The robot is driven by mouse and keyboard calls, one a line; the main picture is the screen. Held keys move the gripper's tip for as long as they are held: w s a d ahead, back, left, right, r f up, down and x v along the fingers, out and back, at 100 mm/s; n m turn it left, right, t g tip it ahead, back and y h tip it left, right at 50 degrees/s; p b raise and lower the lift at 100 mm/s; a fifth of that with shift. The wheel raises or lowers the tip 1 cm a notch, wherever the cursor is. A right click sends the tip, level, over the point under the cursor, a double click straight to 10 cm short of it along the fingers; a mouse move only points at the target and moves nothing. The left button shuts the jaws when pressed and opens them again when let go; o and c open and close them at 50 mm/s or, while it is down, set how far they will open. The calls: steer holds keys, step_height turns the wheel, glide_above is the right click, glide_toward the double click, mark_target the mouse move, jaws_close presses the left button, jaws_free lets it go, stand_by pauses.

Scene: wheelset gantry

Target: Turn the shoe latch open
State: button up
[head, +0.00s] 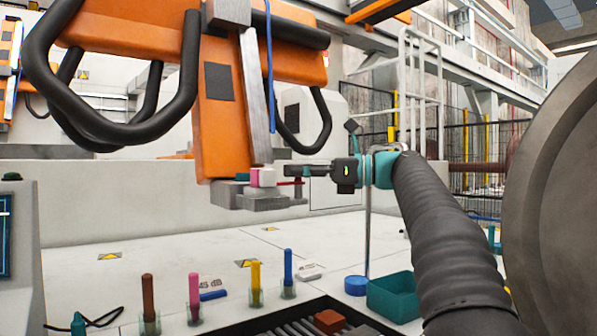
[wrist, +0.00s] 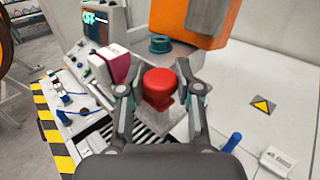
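A red latch knob (wrist: 160,84) stands on a pale grey block between my fingers in the wrist view. In the head view a thin red part (head: 289,183) shows at the right of the shoe (head: 262,201), under the orange gantry arm (head: 221,110). My gripper (head: 308,171) reaches in from the right, its tips close to the red part. In the wrist view my gripper (wrist: 160,92) is open, one finger on each side of the knob. A gap shows on the left; whether the right finger touches is unclear.
A magenta-and-white block (wrist: 115,66) and a teal ring (wrist: 160,44) sit close to the knob. Below, coloured pegs (head: 194,290), a blue round lid (head: 356,285) and a teal bin (head: 393,297) stand on the bench. Black hoses (head: 110,130) hang at upper left.

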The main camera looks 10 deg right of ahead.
jaws_close()
steer(key=shift+m+t, duration=0.3)
steer(key=shift+t, duration=0.1)
steer(key=m+t+h, duration=0.1)
steer(key=t, duration=0.1)
steer(key=m+t+h, duration=0.1)
steer(key=shift+s+a+r+m+t+h, duration=0.1)
steer(key=shift+s+m+t+h, duration=0.05)
steer(key=shift+m+t+h, duration=0.2)
steer(key=m+t+h, duration=0.3)
steer(key=shift+p, duration=0.4)
steer(key=m+t+h+p, duration=0.1)
steer(key=m+t+h, duration=0.1)
steer(key=h, duration=0.1)
steer(key=shift+r, duration=0.1)
steer(key=shift+m+t+h+p, duration=0.75)
steer(key=shift+m+h, duration=0.6)
steer(key=shift+h, duration=0.6)
steer(key=shift+m+h, duration=0.6)
steer(key=shift+h, duration=0.3)
